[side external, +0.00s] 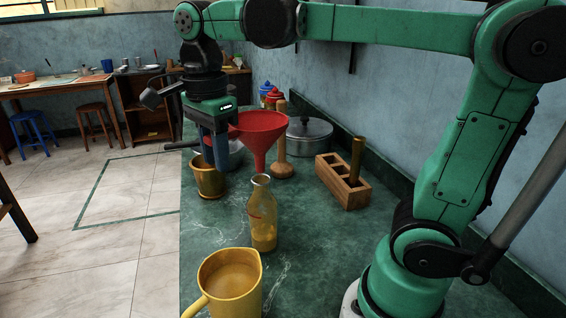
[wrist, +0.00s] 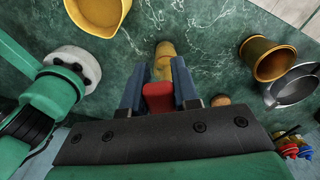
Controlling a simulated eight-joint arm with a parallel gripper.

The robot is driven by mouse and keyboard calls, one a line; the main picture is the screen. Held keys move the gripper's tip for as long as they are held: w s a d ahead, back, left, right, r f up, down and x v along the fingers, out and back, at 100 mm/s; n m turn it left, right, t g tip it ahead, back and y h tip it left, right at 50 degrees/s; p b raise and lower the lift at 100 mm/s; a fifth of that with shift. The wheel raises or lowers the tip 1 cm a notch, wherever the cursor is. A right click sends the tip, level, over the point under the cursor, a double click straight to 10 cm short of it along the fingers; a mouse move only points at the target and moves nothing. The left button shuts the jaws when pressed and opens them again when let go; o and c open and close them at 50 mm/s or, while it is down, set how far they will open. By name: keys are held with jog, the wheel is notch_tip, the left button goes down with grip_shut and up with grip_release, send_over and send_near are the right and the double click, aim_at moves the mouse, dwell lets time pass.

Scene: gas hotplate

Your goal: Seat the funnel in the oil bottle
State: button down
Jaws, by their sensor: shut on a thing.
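The red funnel (side external: 259,131) is upright, its wide cone at the top and its stem pointing down. My gripper (side external: 219,158) is shut on its left side and holds it in the air. In the wrist view, part of the red funnel (wrist: 158,98) shows between the blue fingers (wrist: 158,86). The oil bottle (side external: 262,218), clear with yellow oil low inside, stands upright on the counter. In the side view, the stem tip appears just above the bottle's mouth, apart from it; depth alignment is unclear. In the wrist view, the bottle (wrist: 164,52) is partly hidden beyond the funnel and fingers.
A yellow jug (side external: 230,281) stands in front of the bottle. A brass pot (side external: 208,181) and a grey pan (wrist: 293,87) are at the left. A wooden pestle (side external: 282,160), a lidded pot (side external: 309,139) and a wooden block holder (side external: 343,188) stand behind. Counter right of the bottle is clear.

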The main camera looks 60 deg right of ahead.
jog(key=shift+f, duration=1.9)
jog(key=shift+f, duration=0.6)
jog(key=c, duration=0.6)
grip_release()
jog(key=shift+r, duration=2.8)
